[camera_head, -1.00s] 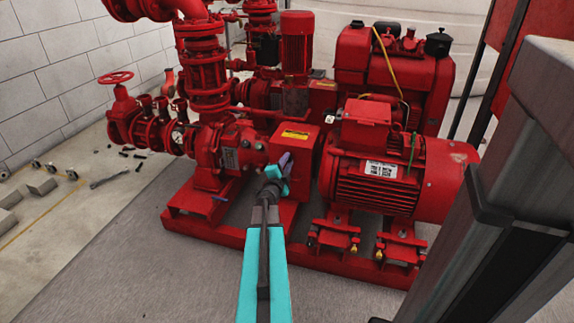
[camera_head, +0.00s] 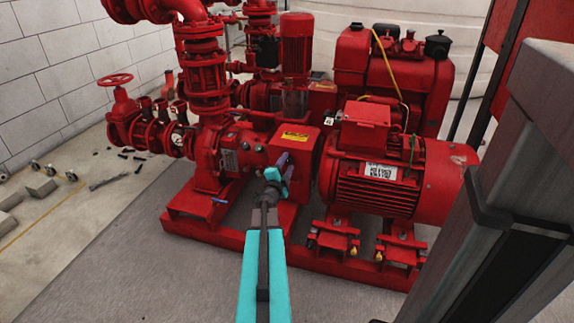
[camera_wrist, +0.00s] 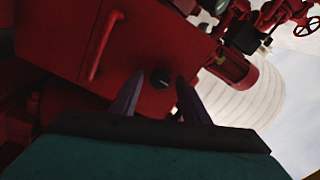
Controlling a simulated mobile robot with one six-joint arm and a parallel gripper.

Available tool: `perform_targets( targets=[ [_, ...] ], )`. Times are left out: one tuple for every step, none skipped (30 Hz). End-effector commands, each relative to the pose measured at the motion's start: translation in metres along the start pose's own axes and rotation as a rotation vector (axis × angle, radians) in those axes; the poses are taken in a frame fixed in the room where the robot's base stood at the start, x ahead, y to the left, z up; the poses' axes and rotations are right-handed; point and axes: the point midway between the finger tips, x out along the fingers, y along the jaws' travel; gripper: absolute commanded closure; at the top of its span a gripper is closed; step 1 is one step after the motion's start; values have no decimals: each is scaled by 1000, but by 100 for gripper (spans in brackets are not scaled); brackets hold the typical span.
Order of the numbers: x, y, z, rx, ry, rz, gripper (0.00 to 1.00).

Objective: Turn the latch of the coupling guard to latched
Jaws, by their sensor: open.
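The coupling guard (camera_head: 305,145) is a red box with a yellow label on top, between the pump and the motor. In the wrist view the guard's red face (camera_wrist: 60,30) fills the left and middle. A small dark round knob (camera_wrist: 160,77), which looks like the latch, sits on that face near its lower edge. My gripper (camera_head: 282,160) is at the guard's near side in the head view. In the wrist view my gripper (camera_wrist: 160,80) is open, its two purple fingers on either side of the knob. Whether they touch it I cannot tell.
A red bar handle (camera_wrist: 102,47) stands out from the guard left of the knob. The red motor (camera_head: 400,175) is right of the guard, and the pump (camera_head: 225,150) left. The red base frame (camera_head: 215,232) runs below. The grey floor (camera_head: 130,250) in front is clear.

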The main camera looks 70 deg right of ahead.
Motion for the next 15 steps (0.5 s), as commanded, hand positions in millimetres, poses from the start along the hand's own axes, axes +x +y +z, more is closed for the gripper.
perform_targets(
  targets=[
    [-4, -1, 0, 0, -1, 0, 58],
    [-5, -1, 0, 0, -1, 0, 58],
    [-8, -1, 0, -1, -1, 1, 58],
    [-10, -1, 0, -1, -1, 1, 58],
    [-13, -1, -1, -1, -1, 1, 58],
    [-17, -1, -1, -1, -1, 1, 58],
    [-20, -1, -1, -1, -1, 1, 58],
    [-23, -2, -1, -1, -1, 1, 58],
    [-27, -2, -2, -1, -1, 0, 58],
    [-30, -2, -2, -1, -1, 0, 58],
    [-34, -2, -2, -1, 0, 0, 58],
    [-39, -2, -1, -1, -1, 0, 58],
    [-42, -1, -1, -1, -1, 1, 58],
    [-46, -1, -1, -1, -2, 1, 58],
    [-50, -2, -1, 0, -2, 0, 58]
  ],
)
